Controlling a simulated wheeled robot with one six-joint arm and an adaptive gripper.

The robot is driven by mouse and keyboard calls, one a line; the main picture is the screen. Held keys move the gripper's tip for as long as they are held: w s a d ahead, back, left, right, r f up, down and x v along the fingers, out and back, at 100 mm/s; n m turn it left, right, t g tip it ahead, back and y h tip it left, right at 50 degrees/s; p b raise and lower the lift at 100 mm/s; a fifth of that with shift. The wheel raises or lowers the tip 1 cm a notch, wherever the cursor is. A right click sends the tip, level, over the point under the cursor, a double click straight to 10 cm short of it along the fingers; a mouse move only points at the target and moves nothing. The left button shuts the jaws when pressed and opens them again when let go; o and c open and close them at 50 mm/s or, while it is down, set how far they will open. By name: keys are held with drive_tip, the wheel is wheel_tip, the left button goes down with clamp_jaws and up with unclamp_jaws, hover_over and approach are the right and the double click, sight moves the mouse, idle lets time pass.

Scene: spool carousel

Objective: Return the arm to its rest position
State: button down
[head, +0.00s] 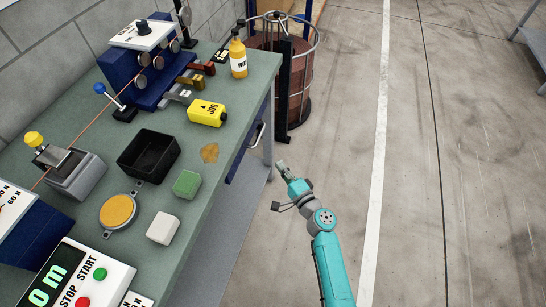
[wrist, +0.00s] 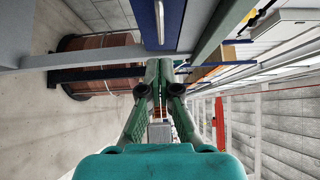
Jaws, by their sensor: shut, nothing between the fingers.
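My gripper (head: 282,165) is in the head view at the end of my teal arm. It is out over the floor, just right of the workbench (head: 226,163) edge and apart from the things on the bench. In the wrist view my gripper (wrist: 158,64) has its two green fingers together at the tips, with nothing between them. The bench's leg and blue drawer front show past the fingers there.
The bench holds a black tray (head: 130,174), a green block (head: 187,184), a white block (head: 163,228), a yellow pendant (head: 206,112) and an orange bottle (head: 238,58). A caged copper-brown spool (head: 265,42) stands beyond the bench end.

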drive_tip(key=v, duration=0.3)
drive_tip(key=shift+s+d, duration=0.25)
drive_tip(key=shift+s, duration=0.05)
drive_tip(key=shift+f, duration=0.1)
drive_tip(key=s+d+f+n+g+h, duration=0.1)
drive_tip(key=s+d+f+h, duration=0.15)
drive_tip(key=s, duration=0.65)
drive_tip(key=s+d+f+n+h, duration=0.15)
drive_tip(key=s+d, duration=0.25)
drive_tip(key=s, duration=0.5)
drive_tip(key=s+d+f+n+g+h, duration=0.1)
drive_tip(key=s+d+f+n+h, duration=0.15)
drive_tip(key=s, duration=0.65)
drive_tip(key=s+d+r+n+h, duration=0.1)
drive_tip(key=s+d+r+n, duration=0.1)
drive_tip(key=s+r, duration=0.7)
drive_tip(key=s+d+r+n+t+h, duration=0.1)
drive_tip(key=s+d+r+n, duration=0.1)
drive_tip(key=s+r+n, duration=0.3)
drive_tip(key=s+r, duration=0.4)
drive_tip(key=r, duration=0.2)
drive_tip(key=shift+d+r, duration=0.2)
drive_tip(key=shift+r, duration=0.1)
drive_tip(key=shift+h, duration=0.25)
